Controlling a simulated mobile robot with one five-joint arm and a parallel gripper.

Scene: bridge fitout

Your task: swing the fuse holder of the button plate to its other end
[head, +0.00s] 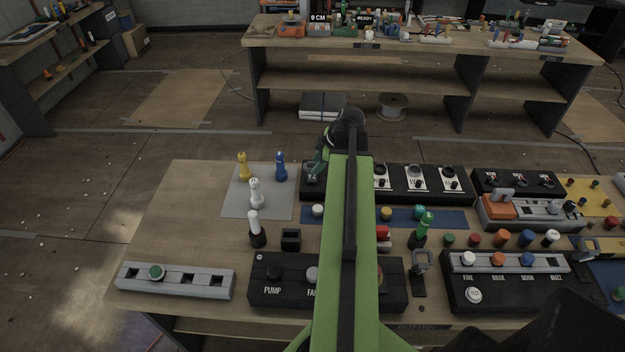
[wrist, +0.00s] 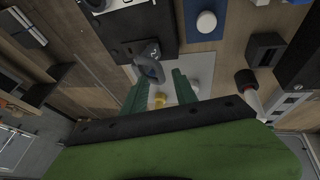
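I see several button panels and cannot tell for sure which is the button plate. A black panel with coloured buttons (head: 473,294) stands at the front right. Behind it, an orange block with a grey handle (head: 498,206) sits on a grey base; it may be the fuse holder. My gripper (head: 317,167) is at the end of the raised arm, near the left end of the back switch panel. In the wrist view my gripper (wrist: 160,86) has its fingers apart. A grey-blue rounded piece (wrist: 149,66) shows just beyond the tips; I cannot tell whether they touch it.
Yellow (head: 242,165), blue (head: 281,167) and white (head: 256,194) pawn-like pieces stand on a grey mat. The PUMP panel (head: 272,293) and a grey slotted strip (head: 205,285) lie in front. My arm hides the middle. The bench's front left has bare wood.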

